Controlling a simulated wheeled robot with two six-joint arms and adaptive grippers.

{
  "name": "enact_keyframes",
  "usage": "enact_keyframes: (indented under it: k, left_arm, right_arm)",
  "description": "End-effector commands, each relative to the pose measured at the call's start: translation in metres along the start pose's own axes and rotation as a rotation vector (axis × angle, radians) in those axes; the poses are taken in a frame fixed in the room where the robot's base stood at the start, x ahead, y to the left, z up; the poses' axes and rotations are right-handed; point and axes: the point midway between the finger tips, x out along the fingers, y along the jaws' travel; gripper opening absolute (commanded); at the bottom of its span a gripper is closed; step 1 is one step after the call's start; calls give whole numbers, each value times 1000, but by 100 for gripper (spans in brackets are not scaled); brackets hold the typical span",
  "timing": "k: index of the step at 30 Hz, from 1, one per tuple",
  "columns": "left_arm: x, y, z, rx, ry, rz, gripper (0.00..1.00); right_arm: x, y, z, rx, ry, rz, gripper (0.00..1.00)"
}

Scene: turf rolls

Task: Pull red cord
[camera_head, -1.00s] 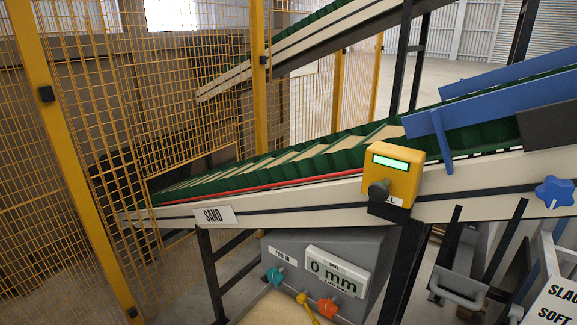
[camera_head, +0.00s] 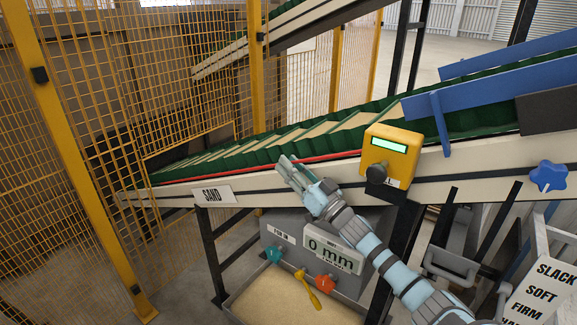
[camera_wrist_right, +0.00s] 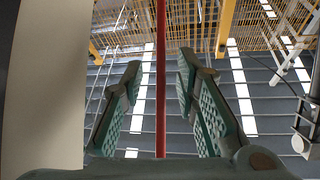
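The red cord (camera_head: 240,172) runs along the side of the green sloping conveyor, above its cream side rail. My right gripper (camera_head: 287,164) reaches up from the lower right, and its fingertips are at the cord, covering a short part of it. In the right wrist view the cord (camera_wrist_right: 161,90) runs straight between the two green padded fingers (camera_wrist_right: 160,75). The fingers are spread, with a gap on each side of the cord. My left gripper is not in view.
A yellow box (camera_head: 391,152) with a green display and dark knob sits on the rail right of my gripper. A SAND sign (camera_head: 213,195) is on the rail. A grey panel (camera_head: 345,270) reading 0 mm stands below. Yellow mesh fencing (camera_head: 100,120) stands at left.

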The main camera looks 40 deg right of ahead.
Motion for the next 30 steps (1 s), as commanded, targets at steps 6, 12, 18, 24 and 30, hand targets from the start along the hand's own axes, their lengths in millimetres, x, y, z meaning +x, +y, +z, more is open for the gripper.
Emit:
enact_keyframes:
  k: [6,12,18,24,30]
  left_arm:
    - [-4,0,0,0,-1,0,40]
    - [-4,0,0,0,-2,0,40]
    - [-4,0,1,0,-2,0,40]
    - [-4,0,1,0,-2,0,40]
    - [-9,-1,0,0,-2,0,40]
  right_arm:
    - [13,-1,-2,2,-2,0,28]
    - [13,-1,-1,0,-3,-1,28]
    - [13,-1,-1,0,-3,-1,0]
    - [13,-1,-1,0,-3,-1,0]
    - [14,-6,-1,2,-4,-1,0]
